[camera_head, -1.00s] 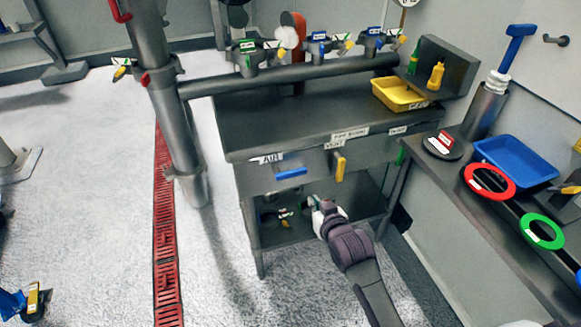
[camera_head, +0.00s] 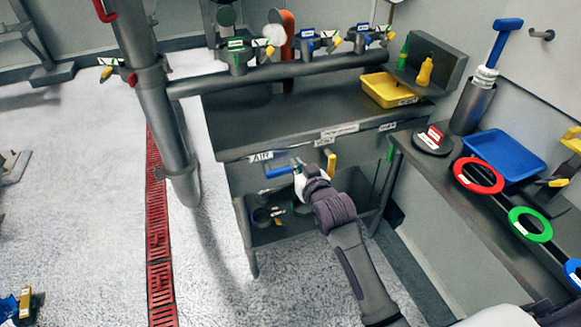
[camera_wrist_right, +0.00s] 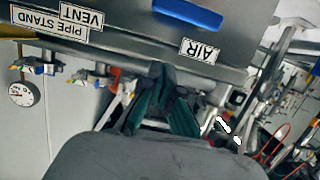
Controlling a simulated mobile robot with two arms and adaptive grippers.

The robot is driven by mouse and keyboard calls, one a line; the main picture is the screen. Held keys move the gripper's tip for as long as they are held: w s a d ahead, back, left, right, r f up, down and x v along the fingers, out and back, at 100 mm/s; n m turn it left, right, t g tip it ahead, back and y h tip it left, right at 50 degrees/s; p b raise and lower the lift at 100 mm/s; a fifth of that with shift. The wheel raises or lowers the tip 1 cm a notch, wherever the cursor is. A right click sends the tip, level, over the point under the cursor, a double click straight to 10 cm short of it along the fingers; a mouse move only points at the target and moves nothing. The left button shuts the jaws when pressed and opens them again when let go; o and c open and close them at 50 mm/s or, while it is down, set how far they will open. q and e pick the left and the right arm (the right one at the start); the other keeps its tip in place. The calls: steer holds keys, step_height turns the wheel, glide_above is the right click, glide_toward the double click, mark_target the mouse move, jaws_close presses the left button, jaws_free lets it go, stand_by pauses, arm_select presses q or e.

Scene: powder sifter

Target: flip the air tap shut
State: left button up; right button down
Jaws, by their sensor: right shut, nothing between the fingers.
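The air tap's blue handle (camera_head: 277,172) lies roughly level along the bench front, below the white AIR label (camera_head: 261,156). In the right wrist view the blue handle (camera_wrist_right: 190,15) is at the top edge, near the AIR label (camera_wrist_right: 200,51). My right gripper (camera_head: 297,166) is shut and empty at the right end of the handle, partly overlapping it in the head view. I cannot tell if they touch. In the right wrist view the dark fingertips (camera_wrist_right: 162,85) are together, apart from the handle in the picture. My left gripper is not in view.
A yellow handle (camera_head: 331,162) hangs just right of my gripper. The lower shelf (camera_head: 290,230) with small parts is beneath. A vertical pipe (camera_head: 158,95) stands at left. A side bench (camera_head: 440,180) with a blue tray (camera_head: 505,154) and rings is at right.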

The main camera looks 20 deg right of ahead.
steer(key=w+f, duration=0.5)
steer(key=shift+a, duration=0.15)
steer(key=shift+f, duration=0.1)
